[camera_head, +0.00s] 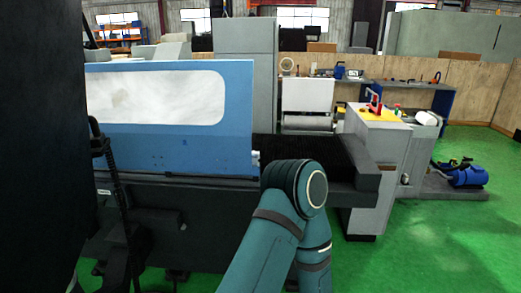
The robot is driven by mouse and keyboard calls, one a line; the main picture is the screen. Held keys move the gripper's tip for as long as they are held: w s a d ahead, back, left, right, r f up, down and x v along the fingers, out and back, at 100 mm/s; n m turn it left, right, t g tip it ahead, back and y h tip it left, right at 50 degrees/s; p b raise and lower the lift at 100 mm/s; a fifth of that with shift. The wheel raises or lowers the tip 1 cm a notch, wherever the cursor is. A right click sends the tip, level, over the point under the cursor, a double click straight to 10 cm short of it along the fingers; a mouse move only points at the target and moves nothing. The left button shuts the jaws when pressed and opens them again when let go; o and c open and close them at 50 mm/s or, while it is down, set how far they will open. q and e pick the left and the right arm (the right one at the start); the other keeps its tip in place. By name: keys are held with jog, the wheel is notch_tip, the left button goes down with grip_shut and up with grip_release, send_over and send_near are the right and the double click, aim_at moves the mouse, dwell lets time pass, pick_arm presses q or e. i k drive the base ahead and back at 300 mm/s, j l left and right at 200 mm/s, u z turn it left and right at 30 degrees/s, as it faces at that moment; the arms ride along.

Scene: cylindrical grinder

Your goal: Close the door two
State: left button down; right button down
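A blue sliding door (205,140) with a large pale window stands across the front of the grinder, on the left of the head view. Its right edge is near the middle of the picture, and the dark machine bay to the right of it is open to view. One of my teal arms (272,225) rises from the bottom centre, its bent joint just right of the door's lower right corner. A small pale part (255,160) shows at that edge; I cannot tell what it belongs to. No gripper fingers can be made out.
A large black panel (40,130) fills the left side, with a dark cable beside it. A grey cabinet with a yellow top (378,115) stands right of the bay. A blue motor (465,176) sits farther right. Green floor (430,245) is clear at lower right.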

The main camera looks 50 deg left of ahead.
aim_at(139, 103)
jog(key=i+j, duration=0.7)
jog(key=j, duration=0.15)
jog(key=i+j+u, duration=0.1)
jog(key=j, duration=0.25)
jog(key=i+j, duration=0.1)
jog(key=j, duration=0.25)
jog(key=i+j+u, duration=0.15)
jog(key=j, duration=0.15)
jog(key=k, duration=0.05)
